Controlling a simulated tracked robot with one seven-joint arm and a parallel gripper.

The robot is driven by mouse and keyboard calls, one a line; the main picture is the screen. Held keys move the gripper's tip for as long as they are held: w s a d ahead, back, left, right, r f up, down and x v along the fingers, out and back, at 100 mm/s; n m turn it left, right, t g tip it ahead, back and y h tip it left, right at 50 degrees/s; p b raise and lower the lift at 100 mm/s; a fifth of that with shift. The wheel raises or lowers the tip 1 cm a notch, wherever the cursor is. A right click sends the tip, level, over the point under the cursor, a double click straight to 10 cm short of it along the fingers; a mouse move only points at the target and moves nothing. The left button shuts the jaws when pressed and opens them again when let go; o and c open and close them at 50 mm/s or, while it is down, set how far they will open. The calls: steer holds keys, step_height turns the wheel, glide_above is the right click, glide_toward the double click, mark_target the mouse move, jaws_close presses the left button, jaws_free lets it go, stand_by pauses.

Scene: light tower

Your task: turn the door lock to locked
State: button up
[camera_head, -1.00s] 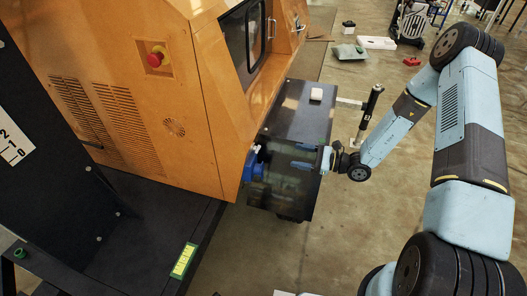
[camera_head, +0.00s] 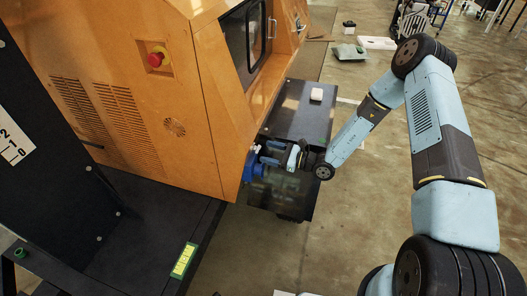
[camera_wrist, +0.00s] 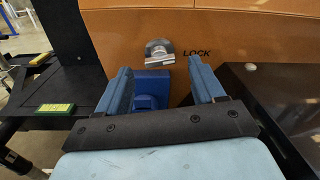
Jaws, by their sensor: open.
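The door lock (camera_wrist: 159,51) is a small silver metal piece on the orange panel, just left of the printed word LOCK (camera_wrist: 197,53) in the wrist view. I cannot make the lock out in the head view. My gripper (camera_wrist: 164,73) is open and empty, its two blue fingers pointing at the panel. The lock lies beyond the fingertips, between them in the picture; no contact shows. In the head view my gripper (camera_head: 267,153) is close to the side of the orange cabinet (camera_head: 130,95).
A blue fitting (camera_wrist: 151,88) sits just below the lock, between my fingers in the picture. A red emergency button (camera_head: 157,58) is on the cabinet.

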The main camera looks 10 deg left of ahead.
steer(key=shift+w+a, duration=0.15)
steer(key=shift+a, duration=1.2)
steer(key=c, duration=1.1)
steer(key=shift+o, duration=0.2)
steer(key=shift+w+m+g, duration=0.1)
steer(key=shift+m+g, duration=0.4)
steer(key=shift+m, duration=0.4)
steer(key=o, duration=1.1)
steer(key=shift+c, duration=0.2)
steer(key=shift+d, duration=0.1)
steer(key=s+d, duration=0.1)
steer(key=d, duration=1.2)
steer(key=shift+d, duration=0.35)
